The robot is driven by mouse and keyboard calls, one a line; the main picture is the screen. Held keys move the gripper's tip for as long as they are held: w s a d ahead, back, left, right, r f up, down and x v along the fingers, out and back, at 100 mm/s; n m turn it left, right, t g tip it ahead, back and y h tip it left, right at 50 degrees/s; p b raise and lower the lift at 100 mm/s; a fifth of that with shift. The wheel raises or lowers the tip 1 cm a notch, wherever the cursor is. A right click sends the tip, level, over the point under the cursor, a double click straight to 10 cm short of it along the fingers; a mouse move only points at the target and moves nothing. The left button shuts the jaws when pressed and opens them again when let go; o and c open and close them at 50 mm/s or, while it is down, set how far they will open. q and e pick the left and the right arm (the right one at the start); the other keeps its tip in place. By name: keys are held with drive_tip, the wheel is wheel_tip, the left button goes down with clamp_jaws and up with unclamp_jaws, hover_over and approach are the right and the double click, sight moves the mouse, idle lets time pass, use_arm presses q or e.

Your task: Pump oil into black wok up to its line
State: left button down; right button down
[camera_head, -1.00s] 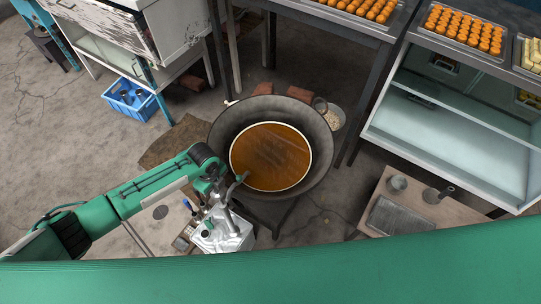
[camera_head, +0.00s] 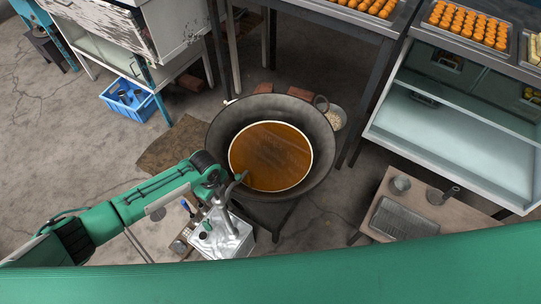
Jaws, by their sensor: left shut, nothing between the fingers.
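The black wok (camera_head: 323,176) stands on a dark stand near the middle. Brown-orange oil (camera_head: 272,155) lies in it, and a pale line rings the oil's edge; the oil appears to reach this line all round. A silver oil container (camera_head: 226,240) with a pump stands just below and left of the wok. Its curved spout (camera_head: 238,182) points over the wok's near-left rim. My left gripper (camera_head: 217,194) is shut at the top of the pump, with nothing seen between its fingers; the arm's end partly hides this spot. My right gripper is out of view.
A low wooden table (camera_head: 421,222) with cups and a metal tray stands at right. A glass-fronted cabinet (camera_head: 455,130) and trays of orange balls (camera_head: 467,24) are at upper right. A blue crate (camera_head: 128,101) sits at left. Open floor lies left of the wok.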

use_arm(q)
drive_tip(key=shift+f+b, duration=0.35)
drive_tip(key=shift+f, duration=0.4)
wheel_tip(320, 180, up, 9)
drive_tip(key=p, duration=0.8)
drive_tip(key=shift+f, duration=0.2)
drive_tip(key=shift+f+b, duration=3.15)
drive_tip(key=shift+f, duration=1.1)
wheel_tip(320, 180, up, 9)
drive_tip(key=p, duration=0.7)
drive_tip(key=shift+p, duration=0.35)
drive_tip(key=shift+f, duration=0.25)
